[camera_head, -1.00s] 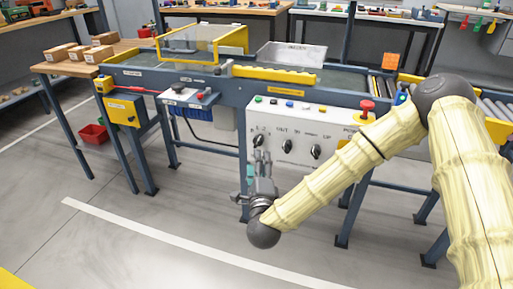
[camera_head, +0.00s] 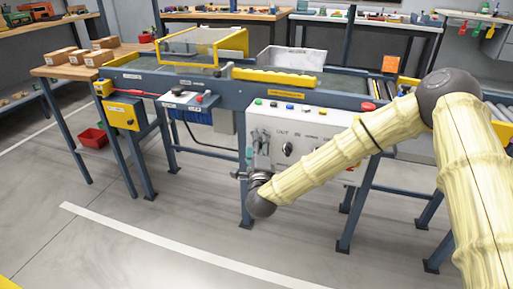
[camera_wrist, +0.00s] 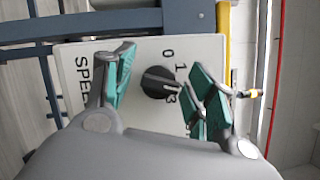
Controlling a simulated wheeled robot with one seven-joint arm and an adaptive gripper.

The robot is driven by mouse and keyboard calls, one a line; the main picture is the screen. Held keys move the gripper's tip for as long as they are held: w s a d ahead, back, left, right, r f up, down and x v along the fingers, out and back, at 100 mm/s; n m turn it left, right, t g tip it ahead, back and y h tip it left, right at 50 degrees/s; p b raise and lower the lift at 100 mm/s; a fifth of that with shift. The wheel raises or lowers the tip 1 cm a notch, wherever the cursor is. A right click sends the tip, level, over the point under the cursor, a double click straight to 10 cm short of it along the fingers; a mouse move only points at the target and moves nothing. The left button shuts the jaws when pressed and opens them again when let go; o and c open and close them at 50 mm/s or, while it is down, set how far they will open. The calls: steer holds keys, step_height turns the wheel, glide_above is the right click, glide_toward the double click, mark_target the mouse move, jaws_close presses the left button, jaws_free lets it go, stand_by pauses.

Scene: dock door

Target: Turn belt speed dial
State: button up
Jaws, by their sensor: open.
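The belt speed dial is a round black knob (camera_wrist: 158,82) on a white panel (camera_wrist: 78,105) printed with SPEED and the numbers 0, 1 and 3. It shows between the fingers of my gripper (camera_wrist: 163,66) in the wrist view. The gripper is open, with teal pads on either side of the knob and no clear contact. I cannot tell how deep the fingers reach around it. In the head view my gripper (camera_head: 261,142) is at the left end of the white control panel (camera_head: 308,157) and hides this dial.
Another black knob (camera_head: 287,149) sits right of my gripper, and coloured buttons (camera_head: 290,106) line the panel's top. The conveyor (camera_head: 345,99) runs behind. Floor in front is clear.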

steer(key=c, duration=1)
steer(key=shift+c, duration=0.2)
steer(key=shift+r+p, duration=0.15)
steer(key=shift+p, duration=0.35)
steer(key=n+p, duration=0.1)
steer(key=p, duration=0.1)
steer(key=n+g+p, duration=0.1)
steer(key=n, duration=0.1)
steer(key=shift+r+y+p, duration=0.2)
steer(key=shift+y+p, duration=0.1)
steer(key=shift+p, duration=0.1)
steer(key=n+g+p, duration=0.2)
steer(key=n+p, duration=0.2)
steer(key=p, duration=0.1)
steer(key=n+p, duration=0.1)
steer(key=p, duration=0.1)
steer(key=n+g+h+p, duration=0.1)
steer(key=n+p, duration=0.1)
steer(key=p, duration=0.1)
steer(key=shift+s+a+f+n+h, duration=0.1)
steer(key=shift+n+h, duration=0.2)
steer(key=shift+f+n+g+h+p, duration=0.2)
steer(key=shift+n+g+h+p, duration=0.5)
steer(key=shift+n+p, duration=0.9)
steer(key=shift+f+p, duration=0.1)
steer(key=shift+p, duration=0.3)
